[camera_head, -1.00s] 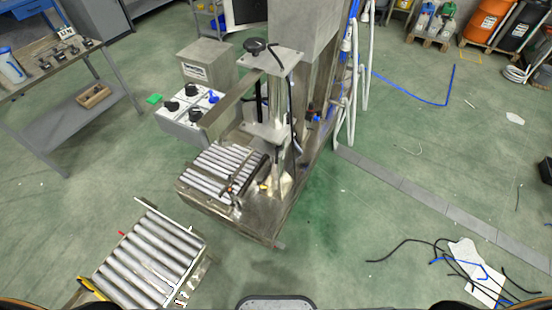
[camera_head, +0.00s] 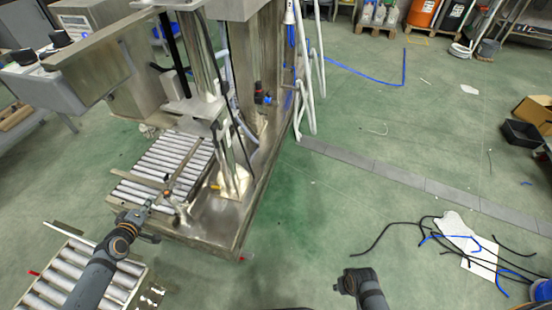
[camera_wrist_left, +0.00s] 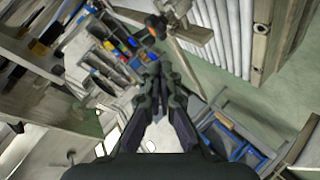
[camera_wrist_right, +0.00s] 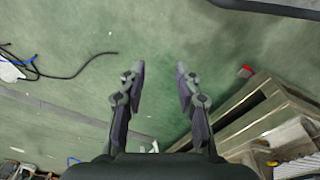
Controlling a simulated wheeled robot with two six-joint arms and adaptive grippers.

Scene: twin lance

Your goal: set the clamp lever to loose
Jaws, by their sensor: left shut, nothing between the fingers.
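A small clamp lever with an orange part (camera_head: 168,193) sits at the near end of the roller bed on the machine. Its orange part also shows at the top of the left wrist view (camera_wrist_left: 153,22), beyond my fingertips. My left gripper (camera_head: 150,206) is close beside the lever on its near side, shut and empty; its closed tips show in the left wrist view (camera_wrist_left: 157,70). I cannot tell whether it touches the lever. I cannot read any loose mark. My right gripper (camera_wrist_right: 160,70) is open and empty above bare floor; its arm shows at the bottom of the head view.
The steel machine column (camera_head: 255,65) stands behind the roller bed (camera_head: 165,160). A separate roller conveyor (camera_head: 65,270) lies at lower left, under my left arm. A grey control box (camera_head: 40,85) is at upper left. Black cables (camera_head: 400,225) lie on open floor at right.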

